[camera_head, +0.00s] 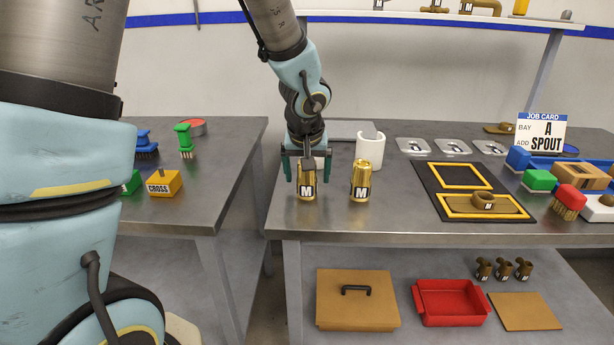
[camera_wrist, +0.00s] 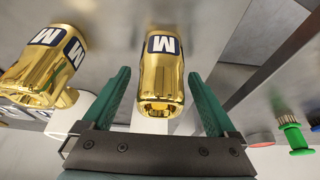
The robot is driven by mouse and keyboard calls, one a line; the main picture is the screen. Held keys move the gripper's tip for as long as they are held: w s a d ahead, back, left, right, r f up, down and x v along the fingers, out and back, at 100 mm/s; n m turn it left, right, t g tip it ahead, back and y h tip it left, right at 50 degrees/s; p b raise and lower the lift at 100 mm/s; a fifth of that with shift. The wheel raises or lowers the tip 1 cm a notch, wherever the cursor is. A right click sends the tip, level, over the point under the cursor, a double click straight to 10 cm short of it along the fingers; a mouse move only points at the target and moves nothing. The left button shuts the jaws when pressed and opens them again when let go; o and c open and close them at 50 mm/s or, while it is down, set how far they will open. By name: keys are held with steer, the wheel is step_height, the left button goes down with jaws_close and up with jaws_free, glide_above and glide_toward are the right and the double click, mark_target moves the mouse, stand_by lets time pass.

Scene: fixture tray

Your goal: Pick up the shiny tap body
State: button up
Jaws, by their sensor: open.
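Two shiny gold tap bodies with M labels stand on the right-hand bench. The left tap body (camera_head: 307,183) is directly below my gripper (camera_head: 306,172). In the wrist view this tap body (camera_wrist: 161,75) lies between the two green fingers of my gripper (camera_wrist: 167,90), which are open on either side of it with gaps showing. The other tap body (camera_head: 360,182) stands a little to the right; in the wrist view it (camera_wrist: 45,65) is outside the fingers at the left. I cannot tell how far down the fingers reach along the body.
A white cup-like container (camera_head: 370,150) stands behind the right tap body. A black board with yellow frames (camera_head: 462,172) lies further right. Brushes and blocks (camera_head: 164,183) are on the left bench, across a gap. The bench front edge is close to the tap bodies.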

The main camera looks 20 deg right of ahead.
jaws_close()
stand_by(0.7)
steer(key=shift+r, duration=0.1)
